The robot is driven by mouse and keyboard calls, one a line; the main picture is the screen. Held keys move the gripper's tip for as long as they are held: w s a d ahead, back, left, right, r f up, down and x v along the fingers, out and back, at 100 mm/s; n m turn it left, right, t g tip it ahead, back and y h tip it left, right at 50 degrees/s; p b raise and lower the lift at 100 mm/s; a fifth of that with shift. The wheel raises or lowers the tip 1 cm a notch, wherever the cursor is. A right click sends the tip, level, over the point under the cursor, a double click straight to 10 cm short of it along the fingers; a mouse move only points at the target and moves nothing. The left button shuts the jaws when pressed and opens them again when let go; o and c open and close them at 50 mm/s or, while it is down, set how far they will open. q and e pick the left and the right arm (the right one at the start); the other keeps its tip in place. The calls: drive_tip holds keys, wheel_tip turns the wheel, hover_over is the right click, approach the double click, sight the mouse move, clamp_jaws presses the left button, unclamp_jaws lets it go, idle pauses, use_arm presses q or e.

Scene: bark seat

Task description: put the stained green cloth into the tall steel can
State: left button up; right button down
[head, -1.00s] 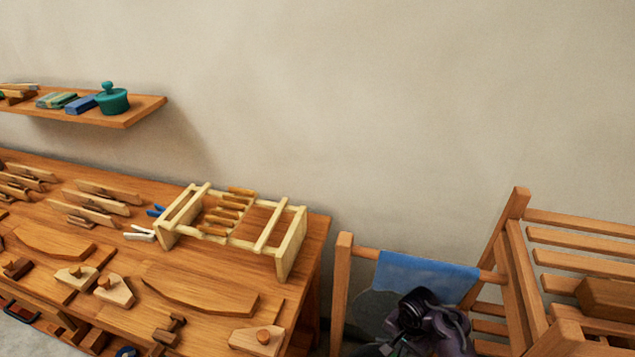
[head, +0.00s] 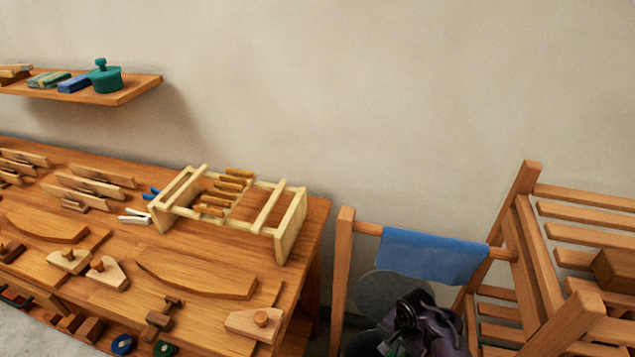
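My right gripper (head: 402,335) is at the bottom, right of centre, in front of the hanging blue cloth. Its dark wrist hides most of its fingers. A small dull green patch (head: 394,350) shows at its lower end. It may be the stained green cloth, but I cannot tell whether the fingers hold it. A grey round disc (head: 380,291) stands behind the gripper, with a dark grey rounded shape (head: 362,345) below it. These look like the raised lid and top of the steel can, cut off by the frame. My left gripper is out of view.
A blue cloth (head: 430,256) hangs over a wooden rail. A slatted wooden rack (head: 530,245) stands at right. The workbench (head: 222,245) at left carries wooden tools and a pale rack (head: 290,225). A wall shelf (head: 130,90) holds a teal pot (head: 107,80).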

wheel_tip(320, 180, down, 16)
drive_tip(key=b, duration=1.1)
drive_tip(key=shift+f, duration=0.25)
drive_tip(key=shift+c, duration=1.4)
unclamp_jaws()
wheel_tip(320, 180, up, 6)
drive_tip(key=p, duration=0.5)
drive_tip(key=shift+f+p, duration=0.2)
drive_tip(key=shift+p, duration=0.2)
